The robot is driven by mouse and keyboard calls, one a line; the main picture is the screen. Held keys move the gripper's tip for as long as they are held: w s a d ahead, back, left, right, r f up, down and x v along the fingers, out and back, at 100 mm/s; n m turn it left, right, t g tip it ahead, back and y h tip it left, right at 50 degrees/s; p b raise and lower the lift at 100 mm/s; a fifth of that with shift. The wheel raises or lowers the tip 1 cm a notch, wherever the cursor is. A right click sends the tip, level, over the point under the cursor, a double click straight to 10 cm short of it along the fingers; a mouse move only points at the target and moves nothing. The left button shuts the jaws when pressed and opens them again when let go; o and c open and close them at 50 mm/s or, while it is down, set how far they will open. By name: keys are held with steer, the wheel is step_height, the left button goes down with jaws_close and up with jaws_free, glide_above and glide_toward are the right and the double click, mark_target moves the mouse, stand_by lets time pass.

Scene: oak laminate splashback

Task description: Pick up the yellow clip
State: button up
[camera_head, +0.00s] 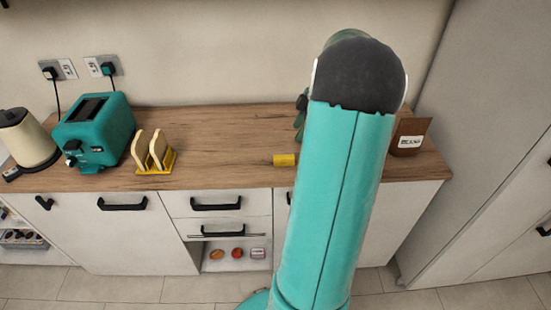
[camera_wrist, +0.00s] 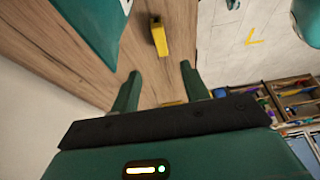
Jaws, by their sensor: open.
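The yellow clip (camera_head: 284,160) is a small block lying near the front edge of the wooden counter, just left of my arm in the head view. My gripper (camera_wrist: 160,70) is open, with the two green fingers apart and nothing held. In the head view my arm covers most of the gripper, with only a green piece showing at the arm's left side.
A yellow toast rack (camera_head: 154,168) with two slices stands left of the clip, beside a teal toaster (camera_head: 95,132) and a cream kettle (camera_head: 27,140). A brown box (camera_head: 409,136) stands right of my arm. Counter between rack and clip is clear.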

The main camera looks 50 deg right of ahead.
mark_target(284, 156)
steer(key=x, duration=1.2)
steer(key=shift+s+f, duration=0.15)
steer(key=shift+a+f, duration=0.1)
steer(key=shift+f, duration=0.15)
jaws_close()
